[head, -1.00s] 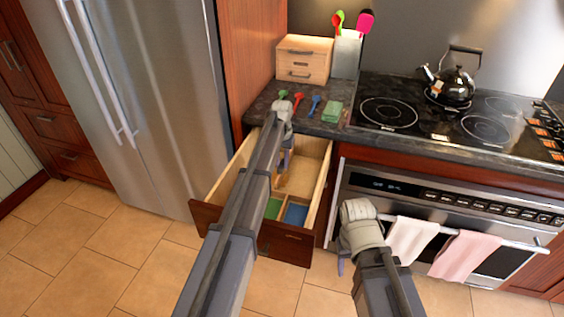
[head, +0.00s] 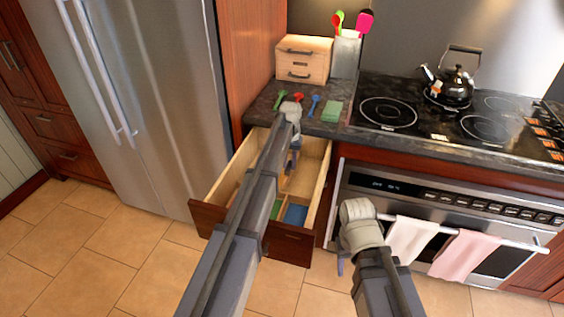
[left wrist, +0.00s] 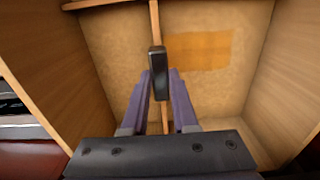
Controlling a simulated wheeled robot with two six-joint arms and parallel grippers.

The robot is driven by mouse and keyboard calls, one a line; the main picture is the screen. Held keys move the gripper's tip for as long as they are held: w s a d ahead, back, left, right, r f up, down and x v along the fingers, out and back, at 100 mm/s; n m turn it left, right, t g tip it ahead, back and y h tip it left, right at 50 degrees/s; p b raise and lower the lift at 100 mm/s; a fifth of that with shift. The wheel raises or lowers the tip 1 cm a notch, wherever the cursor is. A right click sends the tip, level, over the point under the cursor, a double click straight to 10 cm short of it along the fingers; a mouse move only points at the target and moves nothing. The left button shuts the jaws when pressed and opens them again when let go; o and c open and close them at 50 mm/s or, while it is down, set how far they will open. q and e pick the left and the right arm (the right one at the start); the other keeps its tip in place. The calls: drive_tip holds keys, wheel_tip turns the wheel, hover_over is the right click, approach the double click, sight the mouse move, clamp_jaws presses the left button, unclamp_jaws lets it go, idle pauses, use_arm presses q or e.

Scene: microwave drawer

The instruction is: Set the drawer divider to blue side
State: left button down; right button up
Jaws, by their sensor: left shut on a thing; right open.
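The wooden drawer (head: 299,246) under the counter is pulled open. My left gripper (head: 291,162) reaches down into it. In the left wrist view my left gripper (left wrist: 158,85) is shut on a small black knob (left wrist: 157,60) on a thin wooden divider (left wrist: 154,20). The divider stands upright in the drawer. In the head view, a green patch (head: 276,209) and a blue patch (head: 295,214) show at the drawer's front; my left arm hides much of the inside. My right gripper (head: 341,264) is open and empty, hanging before the oven.
An orange patch (left wrist: 200,50) lies on the drawer floor beside the divider. The counter (head: 345,130) above holds spoons, a green block (head: 332,111) and a wooden box (head: 302,59). The fridge (head: 150,90) stands left, the oven with towels (head: 411,238) right.

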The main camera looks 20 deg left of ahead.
use_arm(q)
drive_tip(key=d, duration=0.7)
drive_tip(key=shift+s+d, duration=0.1)
drive_tip(key=shift+d, duration=0.1)
drive_tip(key=c, duration=0.7)
unclamp_jaws()
drive_tip(key=shift+d, duration=0.1)
wheel_tip(320, 180, up, 8)
drive_tip(key=p, duration=0.7)
drive_tip(key=shift+f+p, duration=0.1)
drive_tip(key=shift+p, duration=0.3)
